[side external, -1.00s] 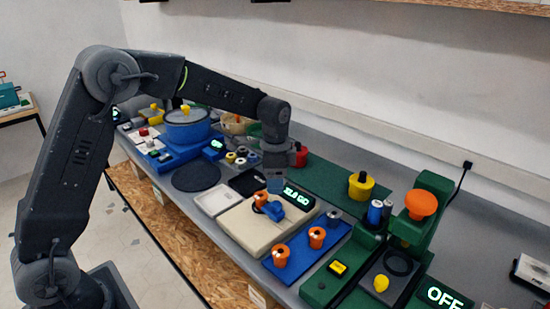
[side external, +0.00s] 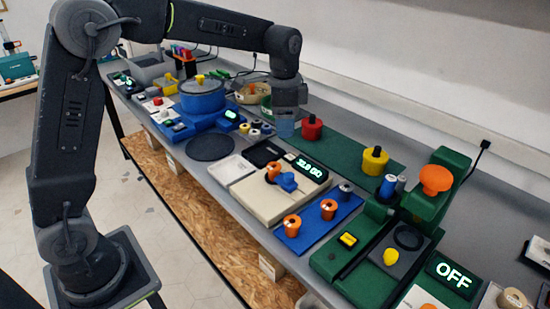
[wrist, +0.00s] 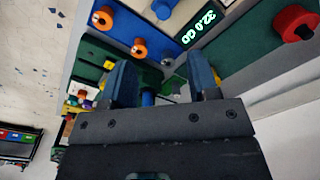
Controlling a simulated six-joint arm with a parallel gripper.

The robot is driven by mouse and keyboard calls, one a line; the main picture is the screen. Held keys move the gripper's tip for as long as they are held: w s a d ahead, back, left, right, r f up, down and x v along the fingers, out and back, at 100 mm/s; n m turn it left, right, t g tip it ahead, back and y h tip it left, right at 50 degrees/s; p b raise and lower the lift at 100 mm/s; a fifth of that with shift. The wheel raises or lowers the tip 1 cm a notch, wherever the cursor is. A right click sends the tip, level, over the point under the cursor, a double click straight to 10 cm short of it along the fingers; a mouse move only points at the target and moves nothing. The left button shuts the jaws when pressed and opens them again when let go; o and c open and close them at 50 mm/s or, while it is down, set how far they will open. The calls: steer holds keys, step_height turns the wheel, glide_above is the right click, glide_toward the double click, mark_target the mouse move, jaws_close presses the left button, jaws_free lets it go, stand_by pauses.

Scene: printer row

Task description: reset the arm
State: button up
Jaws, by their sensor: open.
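My gripper (side external: 285,124) hangs below my raised arm, over the back part of the bench beside a red knobbed weight (side external: 312,127). In the wrist view the two fingers (wrist: 162,78) are spread apart with nothing held between them. A beige scale (side external: 266,201) with a lit green display (side external: 312,168) stands in front of the gripper. The gripper looks clear of the scale and of the red weight.
A blue board (side external: 318,226) holds two orange knobbed pieces and a metal one. A green press (side external: 427,203) with an orange knob and an OFF display (side external: 452,275) stands at right. A blue pot (side external: 203,97) sits at left. A dark round mat (side external: 210,147) is bare.

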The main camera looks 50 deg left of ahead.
steer(key=s+r+n+t, duration=0.2)
steer(key=s+r, duration=0.1)
steer(key=s, duration=0.4)
steer(key=s+r+n+t, duration=0.1)
steer(key=s+r+n, duration=0.2)
steer(key=s, duration=0.5)
steer(key=s+f+n+t, duration=0.2)
steer(key=s+f+n, duration=0.1)
steer(key=s, duration=0.7)
steer(key=shift+s+d+f, duration=0.15)
steer(key=shift+s+d, duration=0.1)
steer(key=shift+d, duration=0.2)
